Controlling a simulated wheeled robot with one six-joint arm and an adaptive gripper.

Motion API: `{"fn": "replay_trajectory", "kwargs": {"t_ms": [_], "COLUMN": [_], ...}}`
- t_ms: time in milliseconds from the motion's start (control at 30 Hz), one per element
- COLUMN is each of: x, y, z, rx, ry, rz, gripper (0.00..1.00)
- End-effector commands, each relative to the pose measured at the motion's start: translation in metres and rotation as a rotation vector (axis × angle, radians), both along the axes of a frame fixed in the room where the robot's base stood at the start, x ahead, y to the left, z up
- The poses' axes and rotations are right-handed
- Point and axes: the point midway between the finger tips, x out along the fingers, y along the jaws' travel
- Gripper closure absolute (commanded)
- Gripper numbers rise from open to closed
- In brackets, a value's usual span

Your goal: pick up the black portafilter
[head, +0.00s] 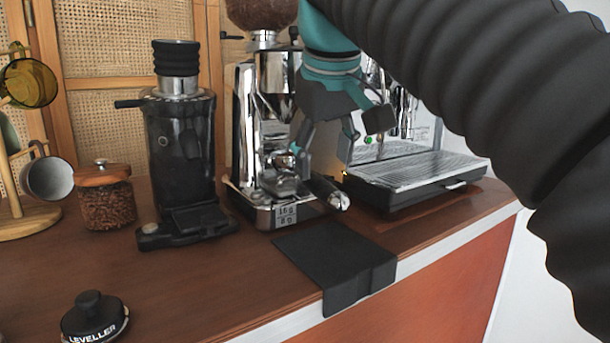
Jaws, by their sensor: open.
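The black portafilter (326,190) sits at the front of the chrome grinder, its dark handle with a silver end pointing out to the right and toward me. Its metal head lies near the grinder's front and is partly hidden by a gripper finger. My gripper (325,162) points down just above the portafilter, with its two grey fingers spread apart and nothing visible between them. I cannot tell whether a finger touches the portafilter.
The chrome grinder (243,130) stands behind, left of my gripper. The espresso machine's drip tray (425,172) is at right. A black mat (335,262) hangs over the counter edge. A black grinder (180,150), a bean jar (104,200) and a leveller (93,318) stand left.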

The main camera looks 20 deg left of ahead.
Motion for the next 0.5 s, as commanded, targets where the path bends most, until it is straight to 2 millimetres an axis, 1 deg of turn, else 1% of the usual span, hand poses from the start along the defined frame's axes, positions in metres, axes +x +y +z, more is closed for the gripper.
{"fn": "replay_trajectory", "kwargs": {"t_ms": [67, 267, 500], "x": [0.003, 0.007, 0.022], "y": [0.001, 0.002, 0.008], "z": [-0.007, -0.016, -0.046], "rx": [-0.001, 0.001, 0.0], "ry": [0.001, 0.001, 0.002], "rz": [0.0, 0.0, -0.001], "gripper": [0.39, 0.39, 0.39]}}
